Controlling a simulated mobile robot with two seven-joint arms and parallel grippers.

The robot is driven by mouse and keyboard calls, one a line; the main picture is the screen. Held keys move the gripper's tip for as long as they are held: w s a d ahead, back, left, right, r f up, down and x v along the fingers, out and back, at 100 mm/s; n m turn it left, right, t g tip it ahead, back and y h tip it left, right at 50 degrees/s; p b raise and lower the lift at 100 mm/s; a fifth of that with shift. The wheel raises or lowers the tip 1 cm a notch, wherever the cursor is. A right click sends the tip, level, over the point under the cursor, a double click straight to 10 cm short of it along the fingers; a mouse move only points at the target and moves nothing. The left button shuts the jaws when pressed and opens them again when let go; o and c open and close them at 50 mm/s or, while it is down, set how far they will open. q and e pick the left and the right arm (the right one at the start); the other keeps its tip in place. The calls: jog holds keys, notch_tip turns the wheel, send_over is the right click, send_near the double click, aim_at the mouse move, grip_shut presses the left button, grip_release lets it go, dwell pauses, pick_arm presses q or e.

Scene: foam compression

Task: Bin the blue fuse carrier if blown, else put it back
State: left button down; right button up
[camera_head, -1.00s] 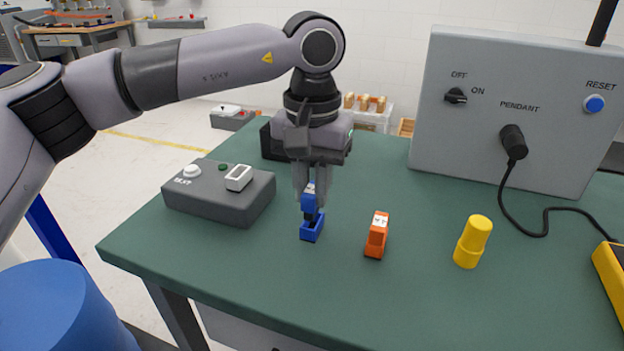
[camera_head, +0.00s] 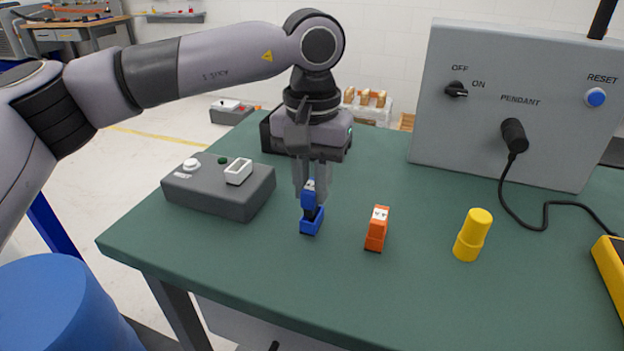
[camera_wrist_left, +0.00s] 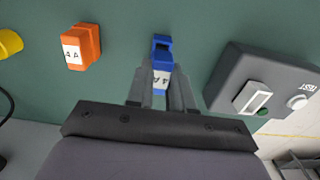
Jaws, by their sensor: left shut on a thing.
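My left gripper (camera_head: 311,182) points straight down over the table, with its fingers shut on the upper part of the blue fuse carrier (camera_head: 309,196). Just below is a blue base (camera_head: 311,226) on the table. A dark part shows between the two; I cannot tell whether the carrier is seated in it or apart. The carrier's pale label, with dark marks, shows between the fingers in the left wrist view (camera_wrist_left: 162,80). A grey test box (camera_head: 215,196) stands to the left, with a white slotted block (camera_head: 238,171), a white button and a dark green lamp. My right gripper is not in view.
An orange carrier (camera_head: 376,229) and a yellow cylinder (camera_head: 472,236) stand right of the blue one. A grey pendant box (camera_head: 510,110) with a cable stands at the back right. A blue round container (camera_head: 60,318) is at lower left, off the table. The front of the table is clear.

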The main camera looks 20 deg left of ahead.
aim_at(312, 186)
pick_arm(q)
jog(key=shift+f+b, duration=0.85)
jog(key=shift+f, duration=0.45)
jog(key=c, duration=0.9)
grip_release()
jog(key=shift+r, duration=0.15)
jog(key=shift+r+p, duration=1.65)
jog(key=shift+r, duration=0.35)
jog(key=shift+r+p, duration=0.7)
jog(key=shift+r, duration=0.25)
